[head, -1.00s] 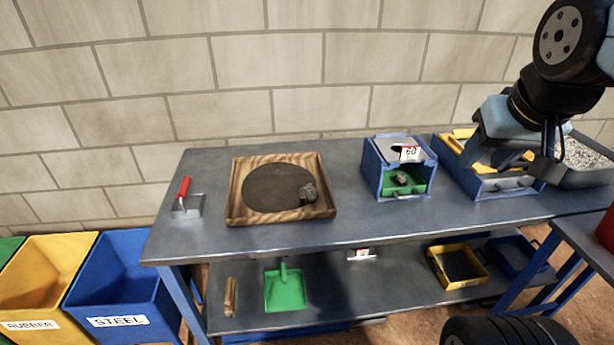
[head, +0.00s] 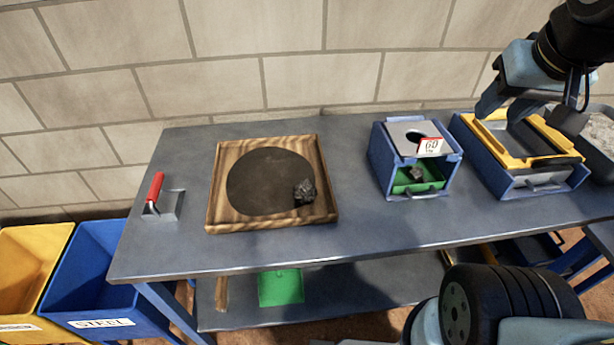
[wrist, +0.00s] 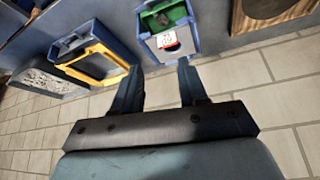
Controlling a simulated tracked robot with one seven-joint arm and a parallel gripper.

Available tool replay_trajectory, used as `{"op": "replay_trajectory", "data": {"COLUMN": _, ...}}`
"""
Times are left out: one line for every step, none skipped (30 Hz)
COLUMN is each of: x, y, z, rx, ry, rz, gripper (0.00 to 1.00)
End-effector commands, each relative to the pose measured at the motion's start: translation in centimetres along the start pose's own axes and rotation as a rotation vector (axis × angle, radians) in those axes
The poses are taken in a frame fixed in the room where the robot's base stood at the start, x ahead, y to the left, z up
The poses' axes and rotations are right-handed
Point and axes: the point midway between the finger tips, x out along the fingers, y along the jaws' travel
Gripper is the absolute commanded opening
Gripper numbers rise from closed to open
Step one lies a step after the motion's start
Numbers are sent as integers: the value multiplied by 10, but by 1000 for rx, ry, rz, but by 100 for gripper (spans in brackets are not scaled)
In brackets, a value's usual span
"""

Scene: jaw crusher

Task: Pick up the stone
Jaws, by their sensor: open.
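A dark, rough stone (head: 304,191) lies in the right part of a square wooden tray (head: 222,222) with a dark round bottom. A smaller grey stone (head: 417,174) lies on the green tray in the front opening of a blue box (head: 386,166) labelled 60; it shows faintly in the wrist view (wrist: 162,19). My gripper (head: 530,108) is open and empty, above the yellow-framed blue box at the right of the bench. In the wrist view its two fingers (wrist: 158,76) are apart with nothing between them. Both stones are well to its left.
Blue and yellow bins stand at the left. The bench top between wooden tray and labelled box is clear.

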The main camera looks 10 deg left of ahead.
Motion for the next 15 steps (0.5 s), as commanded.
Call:
{"op": "replay_trajectory", "data": {"x": 0, "y": 0, "z": 0, "rx": 0, "ry": 0, "rz": 0, "gripper": 44}}
{"op": "replay_trajectory", "data": {"x": 0, "y": 0, "z": 0, "rx": 0, "ry": 0, "rz": 0, "gripper": 46}}
{"op": "replay_trajectory", "data": {"x": 0, "y": 0, "z": -1, "rx": -2, "ry": -2, "rz": 0, "gripper": 50}}
{"op": "replay_trajectory", "data": {"x": 1, "y": -1, "z": -1, "rx": -5, "ry": -4, "rz": 1, "gripper": 53}}
{"op": "replay_trajectory", "data": {"x": 2, "y": -2, "z": -2, "rx": -10, "ry": -6, "rz": 2, "gripper": 56}}
{"op": "replay_trajectory", "data": {"x": 4, "y": -4, "z": -4, "rx": -20, "ry": -13, "rz": 4, "gripper": 60}}
{"op": "replay_trajectory", "data": {"x": 6, "y": -6, "z": -7, "rx": -31, "ry": -19, "rz": 7, "gripper": 63}}
{"op": "replay_trajectory", "data": {"x": 8, "y": -9, "z": -9, "rx": -44, "ry": -27, "rz": 9, "gripper": 66}}
{"op": "replay_trajectory", "data": {"x": 12, "y": -13, "z": -13, "rx": -65, "ry": -40, "rz": 13, "gripper": 69}}
{"op": "replay_trajectory", "data": {"x": 16, "y": -15, "z": -16, "rx": -85, "ry": -51, "rz": 15, "gripper": 72}}
{"op": "replay_trajectory", "data": {"x": 21, "y": -19, "z": -20, "rx": -106, "ry": -63, "rz": 19, "gripper": 75}}
{"op": "replay_trajectory", "data": {"x": 27, "y": -26, "z": -25, "rx": -136, "ry": -79, "rz": 23, "gripper": 79}}
{"op": "replay_trajectory", "data": {"x": 32, "y": -32, "z": -29, "rx": -161, "ry": -91, "rz": 26, "gripper": 82}}
{"op": "replay_trajectory", "data": {"x": 38, "y": -38, "z": -32, "rx": -186, "ry": -104, "rz": 28, "gripper": 85}}
{"op": "replay_trajectory", "data": {"x": 45, "y": -46, "z": -37, "rx": -220, "ry": -122, "rz": 29, "gripper": 88}}
